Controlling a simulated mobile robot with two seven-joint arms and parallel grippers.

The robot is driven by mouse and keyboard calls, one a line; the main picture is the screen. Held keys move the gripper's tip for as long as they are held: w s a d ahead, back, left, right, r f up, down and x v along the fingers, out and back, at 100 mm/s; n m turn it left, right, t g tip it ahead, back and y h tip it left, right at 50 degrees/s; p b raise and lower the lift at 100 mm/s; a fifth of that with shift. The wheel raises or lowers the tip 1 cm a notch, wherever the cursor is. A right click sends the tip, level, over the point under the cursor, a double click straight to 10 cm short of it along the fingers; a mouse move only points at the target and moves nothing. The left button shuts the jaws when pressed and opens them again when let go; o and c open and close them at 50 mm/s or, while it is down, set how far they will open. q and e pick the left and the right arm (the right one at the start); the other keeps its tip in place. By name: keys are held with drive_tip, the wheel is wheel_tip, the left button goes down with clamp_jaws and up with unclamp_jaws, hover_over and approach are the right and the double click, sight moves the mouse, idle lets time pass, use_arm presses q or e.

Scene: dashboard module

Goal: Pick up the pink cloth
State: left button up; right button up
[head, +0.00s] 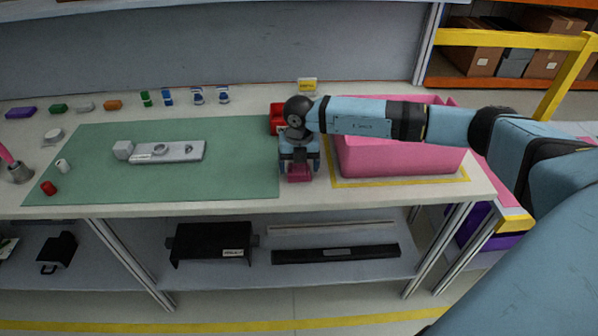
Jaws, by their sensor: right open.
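The pink cloth (299,174) shows as a small dark-pink patch on the white table, just right of the green mat and near the table's front. My right gripper (299,166) points down directly over it, with its fingers open. The gripper hides the back part of the cloth, and I cannot tell whether the fingers touch it. My left gripper is not in view.
A large pink bin (400,161) stands just right of the gripper, under my right arm. A red container (277,119) is behind the gripper. A grey metal part (180,152) lies on the green mat (235,180). Small coloured items line the back left.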

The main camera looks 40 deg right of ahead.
sight(299, 168)
wheel_tip(299, 168, down, 2)
drive_tip(key=shift+f, duration=0.1)
drive_tip(key=c, duration=0.7)
wheel_tip(299, 168, up, 20)
idle(0.3)
drive_tip(key=o, duration=0.4)
drive_tip(key=shift+c, duration=1.5)
drive_tip(key=shift+w, duration=0.1)
